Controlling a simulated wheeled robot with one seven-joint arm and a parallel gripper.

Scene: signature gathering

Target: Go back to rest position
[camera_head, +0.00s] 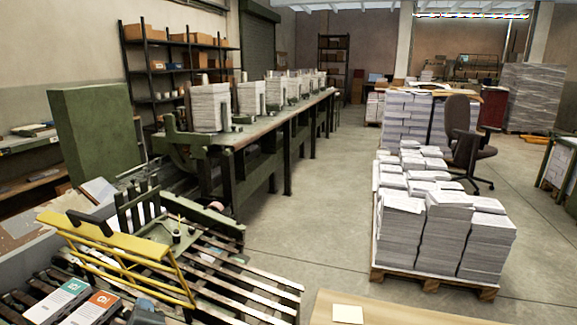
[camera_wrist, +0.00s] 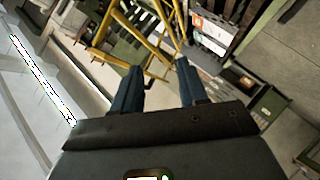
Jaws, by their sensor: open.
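My gripper (camera_wrist: 158,67) shows in the wrist view with its two dark blue fingers apart. No object shows held between them. The wrist view is tilted, and a yellow frame (camera_wrist: 158,22) lies beyond the fingertips. In the head view I cannot make out my gripper for certain. The yellow guard frame (camera_head: 100,236) of the slatted machine stands at the lower left there. Signatures with a green cover (camera_head: 62,300) and an orange cover (camera_head: 92,308) lie at the bottom left of it.
A long green gathering line (camera_head: 262,140) carries several paper stacks. A loaded pallet (camera_head: 432,284) stands at the right, with an office chair (camera_head: 468,150) behind it. The concrete floor (camera_head: 300,225) between is clear.

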